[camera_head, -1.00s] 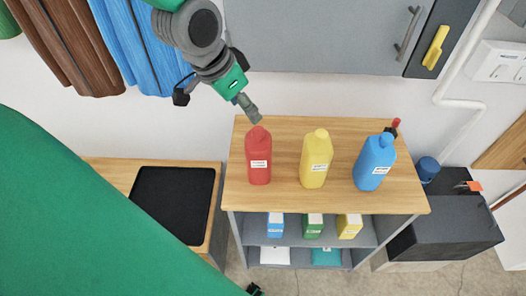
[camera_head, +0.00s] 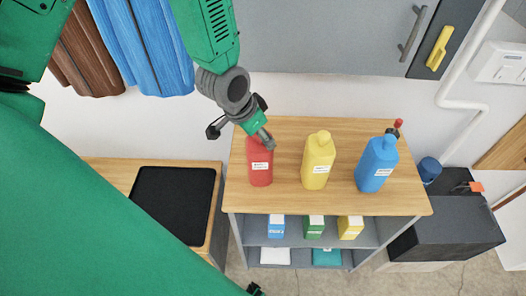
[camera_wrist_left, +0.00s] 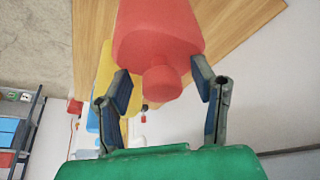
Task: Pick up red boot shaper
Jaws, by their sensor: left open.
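A red bottle-like thing (camera_head: 260,170) with a white label stands upright at the left end of the wooden shelf top (camera_head: 290,203); I see no other red thing that could be the boot shaper. My left gripper (camera_head: 268,142) is just at its top and hides its cap in the head view. In the left wrist view, the open fingers of the gripper (camera_wrist_left: 162,76) are on either side of the red cap (camera_wrist_left: 161,84), with gaps visible. The red body (camera_wrist_left: 158,30) lies beyond. My right gripper is not in view.
A yellow bottle (camera_head: 317,165) stands close to the right of the red one, and a blue bottle (camera_head: 376,165) stands farther right. A grey cabinet (camera_head: 320,35) is above. A black tray (camera_head: 173,203) lies on a lower wooden surface to the left.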

